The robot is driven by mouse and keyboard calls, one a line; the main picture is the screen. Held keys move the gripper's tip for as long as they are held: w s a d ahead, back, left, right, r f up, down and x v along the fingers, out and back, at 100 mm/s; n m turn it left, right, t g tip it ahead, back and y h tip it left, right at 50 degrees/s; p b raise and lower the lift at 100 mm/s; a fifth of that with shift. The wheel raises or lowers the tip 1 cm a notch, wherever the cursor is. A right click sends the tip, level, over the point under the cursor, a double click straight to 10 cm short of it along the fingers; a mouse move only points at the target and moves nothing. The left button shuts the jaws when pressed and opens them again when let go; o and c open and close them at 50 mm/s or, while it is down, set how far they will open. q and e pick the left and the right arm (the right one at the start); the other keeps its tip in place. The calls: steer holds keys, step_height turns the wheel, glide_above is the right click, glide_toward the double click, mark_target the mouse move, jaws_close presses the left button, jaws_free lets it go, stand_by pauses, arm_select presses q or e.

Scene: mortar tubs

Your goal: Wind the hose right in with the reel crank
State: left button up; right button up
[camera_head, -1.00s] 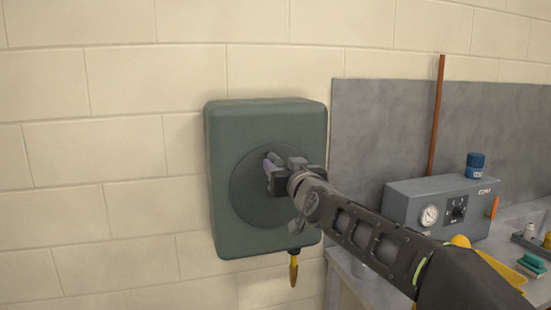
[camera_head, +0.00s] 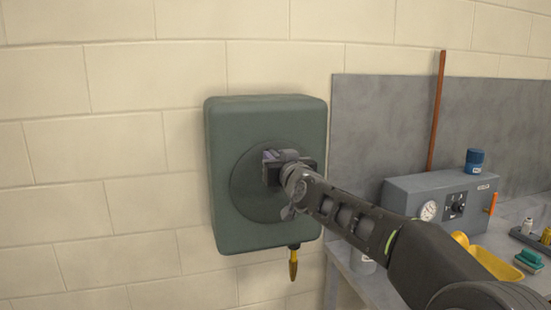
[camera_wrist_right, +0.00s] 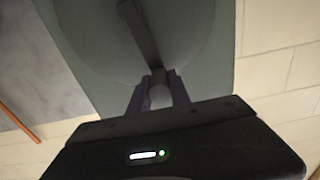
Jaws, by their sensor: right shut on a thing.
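The green hose reel box (camera_head: 230,130) is fixed on the wall, with a round disc (camera_head: 245,195) on its front. My right gripper (camera_head: 268,168) is at the disc, above its middle. In the right wrist view, the reel crank arm (camera_wrist_right: 138,30) runs across the disc to its handle (camera_wrist_right: 158,78). The fingers of my right gripper (camera_wrist_right: 159,92) are shut around that handle. In the head view the gripper and arm hide most of the crank. The yellow hose nozzle (camera_head: 293,264) hangs just under the box's bottom edge. My left gripper is not in view.
A grey bench (camera_head: 345,258) stands to the right, below a grey wall panel (camera_head: 385,120). The wall left of the reel is clear.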

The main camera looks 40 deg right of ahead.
jaws_close()
stand_by(0.5)
steer(key=shift+r, duration=0.1)
stand_by(0.3)
